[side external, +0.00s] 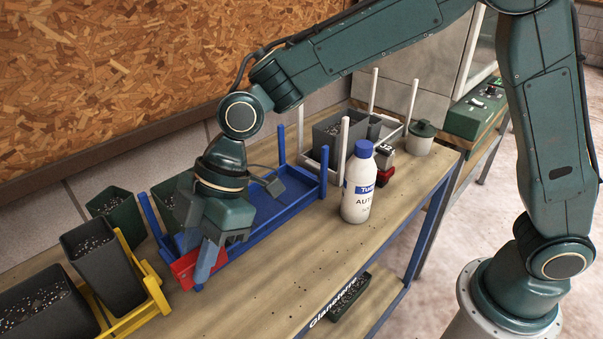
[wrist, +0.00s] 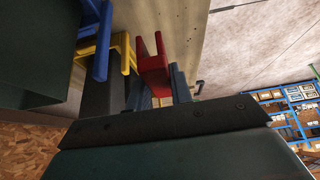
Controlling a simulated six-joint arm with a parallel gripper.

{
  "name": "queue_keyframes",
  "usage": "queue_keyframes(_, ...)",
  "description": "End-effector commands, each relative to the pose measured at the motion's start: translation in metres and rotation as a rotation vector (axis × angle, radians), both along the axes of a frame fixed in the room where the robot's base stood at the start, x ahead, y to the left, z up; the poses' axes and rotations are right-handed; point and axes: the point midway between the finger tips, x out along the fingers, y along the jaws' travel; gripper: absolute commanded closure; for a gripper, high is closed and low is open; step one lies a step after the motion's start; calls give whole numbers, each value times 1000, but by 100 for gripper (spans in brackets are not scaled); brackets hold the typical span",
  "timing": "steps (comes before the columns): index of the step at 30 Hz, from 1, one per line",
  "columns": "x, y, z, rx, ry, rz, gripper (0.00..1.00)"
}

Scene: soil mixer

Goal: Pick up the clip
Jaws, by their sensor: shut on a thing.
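The clip (side external: 184,269) is a small red piece at the front left end of the blue rack. My gripper (side external: 201,258) points down over the bench there, with its blue-grey fingers shut on the clip. In the wrist view the red clip (wrist: 153,66) shows between the fingers, with two prongs pointing away from my gripper (wrist: 160,85). My fingers hide part of the clip. I cannot tell whether it touches the rack or the bench.
The blue rack (side external: 262,226) lies beside my gripper, with dark pots behind it. A yellow rack (side external: 150,287) with dark soil pots stands at left. A white bottle with a blue cap (side external: 357,190) stands to the right. The bench front (side external: 290,275) is clear apart from soil crumbs.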

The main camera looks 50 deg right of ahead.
Motion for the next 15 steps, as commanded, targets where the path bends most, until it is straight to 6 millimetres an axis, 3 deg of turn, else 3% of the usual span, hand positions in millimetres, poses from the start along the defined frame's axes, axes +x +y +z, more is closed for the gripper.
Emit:
queue_keyframes(6,0,0,42,1,-4,0,100)
queue_keyframes(15,0,0,67,-1,0,1,100)
